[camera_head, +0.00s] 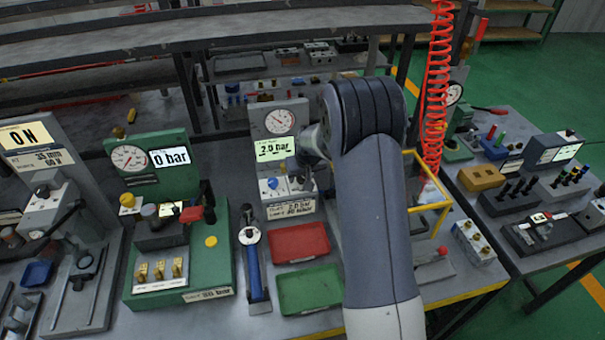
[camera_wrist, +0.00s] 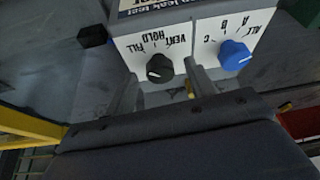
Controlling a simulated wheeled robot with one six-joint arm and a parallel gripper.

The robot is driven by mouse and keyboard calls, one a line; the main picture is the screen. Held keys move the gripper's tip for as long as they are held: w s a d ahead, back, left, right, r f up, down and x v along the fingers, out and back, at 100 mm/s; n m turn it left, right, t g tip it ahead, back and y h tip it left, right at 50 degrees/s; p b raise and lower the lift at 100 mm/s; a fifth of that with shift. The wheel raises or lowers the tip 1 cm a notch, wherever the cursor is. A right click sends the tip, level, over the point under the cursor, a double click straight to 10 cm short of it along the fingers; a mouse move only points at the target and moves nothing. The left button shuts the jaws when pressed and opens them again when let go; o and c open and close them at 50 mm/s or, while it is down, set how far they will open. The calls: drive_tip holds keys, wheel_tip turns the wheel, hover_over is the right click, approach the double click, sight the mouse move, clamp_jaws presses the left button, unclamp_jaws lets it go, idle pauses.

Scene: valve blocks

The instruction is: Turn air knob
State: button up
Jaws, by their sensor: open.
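The leak test unit (camera_head: 280,150) stands mid-table with a gauge and a display reading 2.0 bar. In the wrist view its panel is upside down. A black knob (camera_wrist: 159,68) is marked FILL, HOLD and VENT. A blue knob (camera_wrist: 235,56) is marked A, B, C and ALL; the blue knob also shows in the head view (camera_head: 272,183). No label in view reads "air". My gripper (camera_wrist: 162,86) is open, its fingers to either side of the black knob; I cannot tell whether they touch it. In the head view my arm mostly hides the gripper.
A red tray (camera_head: 299,242) and a green tray (camera_head: 310,289) lie in front of the unit. A green station (camera_head: 180,230) reading 0 bar stands left. A yellow frame (camera_head: 430,190) and a red coiled hose (camera_head: 437,90) are close on the right of my arm.

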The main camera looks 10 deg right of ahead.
drive_tip(key=c, duration=1)
drive_tip(key=shift+f+m, duration=0.1)
drive_tip(key=shift+m, duration=0.2)
drive_tip(key=m+b, duration=0.1)
drive_tip(key=m+h+b, duration=0.1)
drive_tip(key=b, duration=0.1)
drive_tip(key=m+b, duration=0.2)
drive_tip(key=shift+a+f+h, duration=0.25)
drive_tip(key=shift+a+h, duration=0.05)
drive_tip(key=shift+h, duration=0.1)
drive_tip(key=m+b, duration=0.1)
drive_tip(key=m+h+b, duration=0.1)
drive_tip(key=m+b, duration=0.2)
drive_tip(key=shift+w+a+r+g, duration=0.15)
drive_tip(key=shift+r+g, duration=0.1)
drive_tip(key=shift+g, duration=0.15)
drive_tip(key=o, duration=1)
